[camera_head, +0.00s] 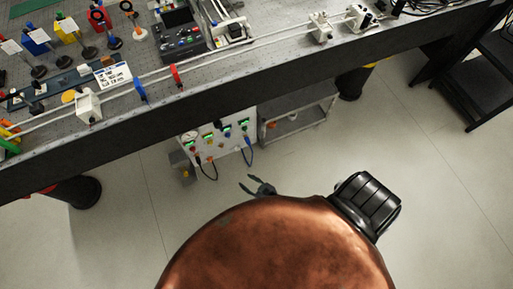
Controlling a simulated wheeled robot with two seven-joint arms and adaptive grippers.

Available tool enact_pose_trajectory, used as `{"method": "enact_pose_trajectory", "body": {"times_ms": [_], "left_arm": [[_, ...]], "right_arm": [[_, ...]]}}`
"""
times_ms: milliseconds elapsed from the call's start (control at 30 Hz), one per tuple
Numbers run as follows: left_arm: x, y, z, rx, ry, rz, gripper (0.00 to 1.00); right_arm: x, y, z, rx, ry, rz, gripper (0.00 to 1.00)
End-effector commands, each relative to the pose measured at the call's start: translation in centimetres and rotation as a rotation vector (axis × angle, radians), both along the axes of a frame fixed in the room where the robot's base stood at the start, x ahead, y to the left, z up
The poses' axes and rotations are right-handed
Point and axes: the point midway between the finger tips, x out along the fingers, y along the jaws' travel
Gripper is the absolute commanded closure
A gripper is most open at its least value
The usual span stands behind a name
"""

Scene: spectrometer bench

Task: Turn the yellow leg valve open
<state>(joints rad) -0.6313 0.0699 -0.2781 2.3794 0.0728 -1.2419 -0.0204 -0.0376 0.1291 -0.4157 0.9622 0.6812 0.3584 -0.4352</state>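A yellow part (370,66), which looks like the yellow leg valve, shows at the bench's right dark leg (351,84), just under the bench edge. It is small and partly hidden by the bench, so I cannot tell how its handle is turned. My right gripper (246,181) is in the middle of the view, below the panel under the bench. Its two dark fingers point up and left, apart, with nothing seen between them. It is well to the left of and below the yellow part. My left gripper is not in view.
The bench's dark front edge (230,103) crosses the view, with optics on top. A panel with green displays and cables (221,148) and a grey cart (294,128) stand beneath. A red part (48,189) shows at the left leg. The floor (440,200) at right is clear.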

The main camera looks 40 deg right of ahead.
Motion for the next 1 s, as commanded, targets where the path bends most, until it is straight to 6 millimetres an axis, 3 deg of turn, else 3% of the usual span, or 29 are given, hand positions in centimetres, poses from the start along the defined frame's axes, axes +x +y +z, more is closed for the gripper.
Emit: {"method": "enact_pose_trajectory", "body": {"times_ms": [100, 367, 1000], "left_arm": [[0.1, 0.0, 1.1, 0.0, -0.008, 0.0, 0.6], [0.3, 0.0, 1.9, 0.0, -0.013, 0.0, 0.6], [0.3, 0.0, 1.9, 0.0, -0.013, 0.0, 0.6]], "right_arm": [[-1.8, -0.5, -0.5, -0.008, 0.049, 0.01, 0.61], [-4.2, -1.1, -1.6, -0.018, 0.114, 0.023, 0.61], [-4.5, -1.2, -1.8, -0.019, 0.122, 0.024, 0.61]]}}
